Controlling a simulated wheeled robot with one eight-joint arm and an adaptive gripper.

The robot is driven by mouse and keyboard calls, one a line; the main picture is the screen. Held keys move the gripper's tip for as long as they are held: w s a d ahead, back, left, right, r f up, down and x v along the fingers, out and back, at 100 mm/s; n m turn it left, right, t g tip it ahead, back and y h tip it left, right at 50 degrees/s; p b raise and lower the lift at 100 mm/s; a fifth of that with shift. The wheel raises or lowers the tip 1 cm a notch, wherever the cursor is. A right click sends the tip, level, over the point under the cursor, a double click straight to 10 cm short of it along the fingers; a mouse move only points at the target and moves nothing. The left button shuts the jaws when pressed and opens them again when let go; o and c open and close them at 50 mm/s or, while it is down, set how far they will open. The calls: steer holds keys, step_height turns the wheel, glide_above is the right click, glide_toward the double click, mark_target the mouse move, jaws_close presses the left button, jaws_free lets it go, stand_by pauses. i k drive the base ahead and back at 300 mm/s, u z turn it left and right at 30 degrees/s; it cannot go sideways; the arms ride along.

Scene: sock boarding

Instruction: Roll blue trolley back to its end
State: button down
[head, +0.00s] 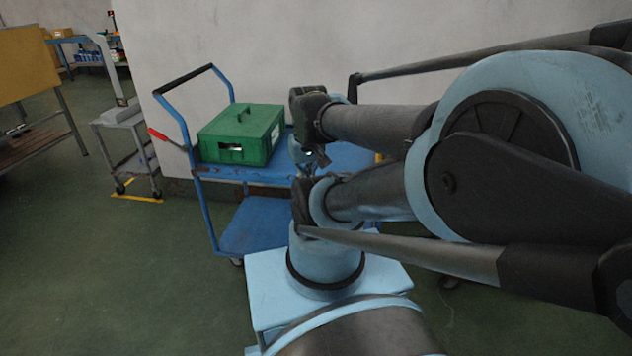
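The blue trolley (255,228) stands on the green floor against the pale wall, in the middle of the head view. Its push handle (184,80), with a black grip, rises at its left end. A red lever (158,134) sticks out by the handle post. A closed green box (240,134) lies on the trolley's top deck at the handle end. My arm covers the trolley's right part. What seems to be my gripper (316,160) hangs small and dark over the deck, right of the box. I cannot tell whether it touches anything or how its fingers stand.
A grey trolley (126,120) stands at the left, with yellow floor marks (137,198) at its wheels. Shelves with boxes (85,50) are behind. The green floor (110,270) at the lower left is clear.

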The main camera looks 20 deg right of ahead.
mark_target(259, 224)
steer(key=z, duration=0.05)
steer(key=k, duration=1.1)
steer(key=u, duration=0.7)
steer(key=i, duration=2.05)
steer(key=z, duration=0.75)
